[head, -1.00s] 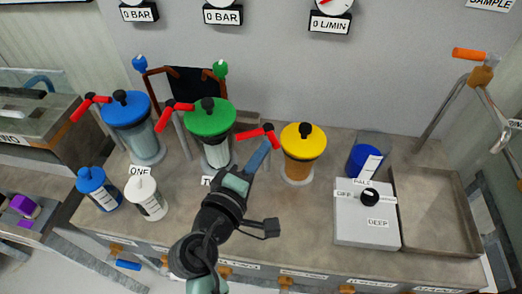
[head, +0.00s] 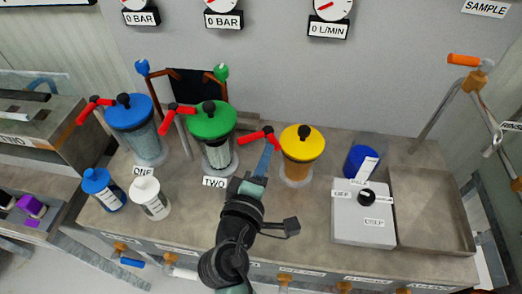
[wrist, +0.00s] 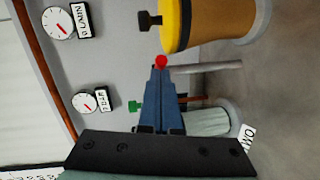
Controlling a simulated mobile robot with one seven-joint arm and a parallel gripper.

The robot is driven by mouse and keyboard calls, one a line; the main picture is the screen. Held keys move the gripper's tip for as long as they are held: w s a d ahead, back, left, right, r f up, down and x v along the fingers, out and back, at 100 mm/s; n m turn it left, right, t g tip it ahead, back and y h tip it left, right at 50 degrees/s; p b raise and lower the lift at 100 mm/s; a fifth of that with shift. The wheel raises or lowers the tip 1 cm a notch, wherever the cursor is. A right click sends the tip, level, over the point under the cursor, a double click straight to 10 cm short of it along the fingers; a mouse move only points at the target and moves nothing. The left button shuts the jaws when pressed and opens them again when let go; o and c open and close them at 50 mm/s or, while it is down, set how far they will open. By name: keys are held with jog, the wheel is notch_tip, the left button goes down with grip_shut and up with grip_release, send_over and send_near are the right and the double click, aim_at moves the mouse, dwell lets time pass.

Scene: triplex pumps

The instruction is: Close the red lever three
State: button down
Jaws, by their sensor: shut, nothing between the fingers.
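Red lever three (head: 254,136) is on the pipe left of the yellow-lidded canister (head: 302,148). Its handle slants out to the left in the head view. In the wrist view only a round red piece of the lever (wrist: 161,61) shows, just beyond the fingertips. My gripper (head: 268,146) is shut and empty, with its blue fingers just below and in front of the lever. It also shows in the wrist view (wrist: 159,72). I cannot tell whether the fingertips touch the lever.
Green (head: 211,122) and blue (head: 129,115) canisters with red levers (head: 177,109) (head: 95,104) stand to the left. White (head: 148,196) and blue (head: 103,188) bottles stand in front. A grey box with a knob (head: 364,213) and a tray (head: 471,244) are at right.

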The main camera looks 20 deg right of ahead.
aim_at(281, 149)
jog(key=d+n+y+p, duration=0.1)
jog(key=p, duration=0.1)
jog(key=s+d+t+y+p, duration=0.1)
jog(key=shift+d+r+n+t+p, duration=0.1)
jog(key=shift+r+n+t+p, duration=0.05)
jog(key=shift+n+t+p, duration=0.2)
jog(key=shift+d+n+t+y+p, duration=0.35)
jog(key=shift+n+y+p, duration=0.3)
jog(key=shift+y+p, duration=0.25)
jog(key=shift+a, duration=0.1)
